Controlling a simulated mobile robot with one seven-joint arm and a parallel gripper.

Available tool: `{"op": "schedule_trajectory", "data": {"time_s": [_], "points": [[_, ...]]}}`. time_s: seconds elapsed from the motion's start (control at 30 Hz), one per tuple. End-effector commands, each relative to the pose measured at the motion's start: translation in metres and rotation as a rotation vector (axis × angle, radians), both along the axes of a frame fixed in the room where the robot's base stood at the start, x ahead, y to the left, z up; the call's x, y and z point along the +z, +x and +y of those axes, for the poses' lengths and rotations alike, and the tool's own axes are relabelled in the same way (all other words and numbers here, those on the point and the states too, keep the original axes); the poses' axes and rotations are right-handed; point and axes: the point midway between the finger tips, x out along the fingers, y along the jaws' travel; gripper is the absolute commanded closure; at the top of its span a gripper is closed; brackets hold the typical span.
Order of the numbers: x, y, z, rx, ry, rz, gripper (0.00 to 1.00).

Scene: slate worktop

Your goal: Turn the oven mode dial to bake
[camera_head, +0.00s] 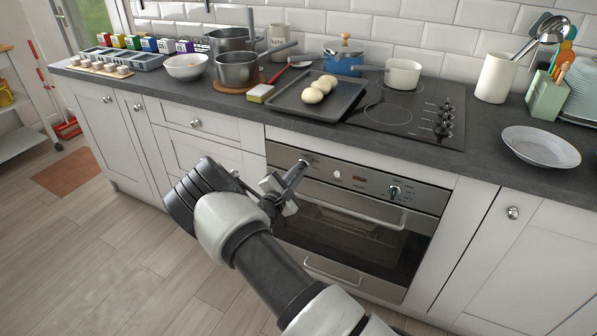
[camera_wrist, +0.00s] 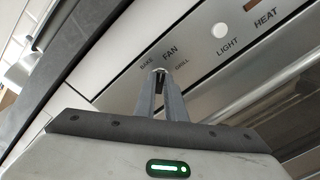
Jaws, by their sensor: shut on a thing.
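The oven (camera_head: 345,248) is built into the cabinets under the hob, with its control panel along the top. The mode dial is at the panel's left end. In the wrist view the labels BAKE, FAN and GRILL arc around the dial (camera_wrist: 159,70), with FAN in the middle, BAKE left and GRILL right. My gripper (camera_head: 302,163) reaches the panel's left end; in the wrist view my gripper (camera_wrist: 160,76) has its two fingers closed around the dial. The fingers hide most of the dial, so I cannot tell where its pointer stands.
Right of the mode dial are a round white light button (camera_head: 337,174) and the heat dial (camera_head: 394,190). The oven door handle (camera_head: 350,212) runs just below. A baking tray (camera_head: 338,107) with pale dough pieces overhangs the hob above.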

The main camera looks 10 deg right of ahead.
Motion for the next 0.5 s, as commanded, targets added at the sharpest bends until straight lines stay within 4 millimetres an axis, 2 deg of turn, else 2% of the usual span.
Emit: {"op": "schedule_trajectory", "data": {"time_s": [0.27,0.5], "points": [[0.0013,0.0,0.0,-0.001,-0.116,0.084,1.0],[0.0022,0.0007,0.0015,0.001,-0.287,0.207,1.0]]}}
